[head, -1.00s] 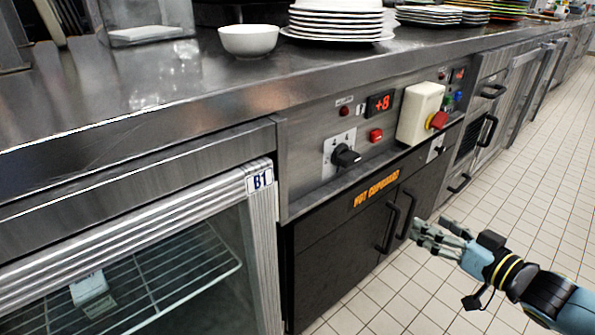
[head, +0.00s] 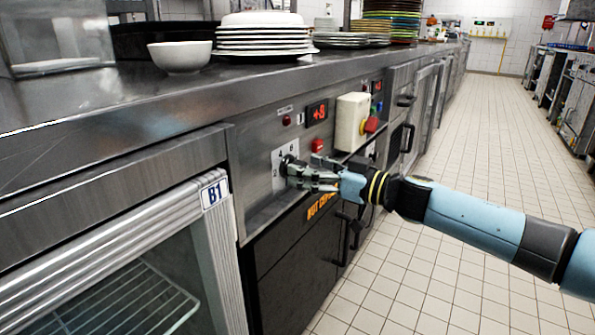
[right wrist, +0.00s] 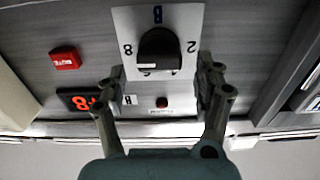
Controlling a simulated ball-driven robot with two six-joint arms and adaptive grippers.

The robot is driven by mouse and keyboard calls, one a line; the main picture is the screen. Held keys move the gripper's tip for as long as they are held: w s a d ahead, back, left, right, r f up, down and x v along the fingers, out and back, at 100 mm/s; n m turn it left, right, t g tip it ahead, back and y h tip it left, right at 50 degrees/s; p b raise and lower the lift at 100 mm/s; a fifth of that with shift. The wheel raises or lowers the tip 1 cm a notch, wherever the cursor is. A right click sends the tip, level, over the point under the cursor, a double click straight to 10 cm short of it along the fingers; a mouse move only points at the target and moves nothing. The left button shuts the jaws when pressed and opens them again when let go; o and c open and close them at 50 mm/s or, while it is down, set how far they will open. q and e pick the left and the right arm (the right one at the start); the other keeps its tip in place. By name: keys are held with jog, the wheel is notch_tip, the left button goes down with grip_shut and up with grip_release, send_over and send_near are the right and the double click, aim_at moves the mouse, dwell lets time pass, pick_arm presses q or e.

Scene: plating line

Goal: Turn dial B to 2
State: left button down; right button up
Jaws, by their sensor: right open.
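A black dial knob (right wrist: 159,50) sits on a white plate (right wrist: 188,18) with printed marks, including an 8 and a 2 on opposite sides. The right wrist view is upside down. My right gripper (right wrist: 160,74) is open, with one finger to each side of the plate's lower part, short of the knob. In the head view my right gripper (head: 306,172) is in front of the dial plate (head: 279,160) and hides part of it. A red display (head: 317,113) above reads +8. The left gripper is not in view.
A red button (head: 317,145) and a cream switch box (head: 347,120) with a red-yellow knob (head: 370,125) are right of the dial. A steel counter (head: 120,100) above carries a white bowl (head: 180,56) and stacked plates (head: 262,40). The tiled floor (head: 480,160) is clear.

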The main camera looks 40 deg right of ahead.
jog(key=shift+x, duration=1.45)
jog(key=c, duration=1.2)
